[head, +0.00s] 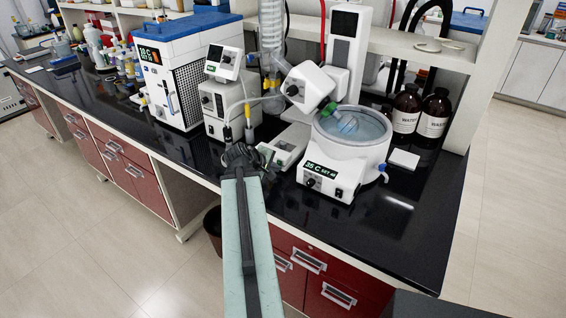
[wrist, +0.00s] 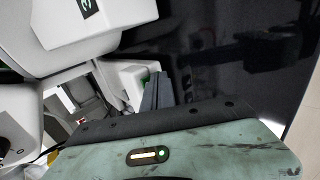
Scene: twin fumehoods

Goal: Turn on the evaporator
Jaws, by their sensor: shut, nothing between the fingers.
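The rotary evaporator stands on the black bench, with a white tower (head: 343,62), a tilted white drive head (head: 305,84) and a round water bath (head: 340,160). The bath's front has a lit display (head: 322,170) reading about 35 C, a knob (head: 312,183) and a small dark switch (head: 338,193). My gripper (head: 266,158) is shut and empty, above the bench's front edge and left of the bath front. In the wrist view, the gripper fingers (wrist: 156,92) are together, beside pale equipment. A white housing with part of a display (wrist: 88,8) is at upper left.
A white vacuum controller unit (head: 222,100) and a blue-topped chiller (head: 185,65) stand left of the evaporator. A low white device (head: 285,147) lies close to my gripper. Two brown bottles (head: 433,113) stand at right. The front right bench top is clear.

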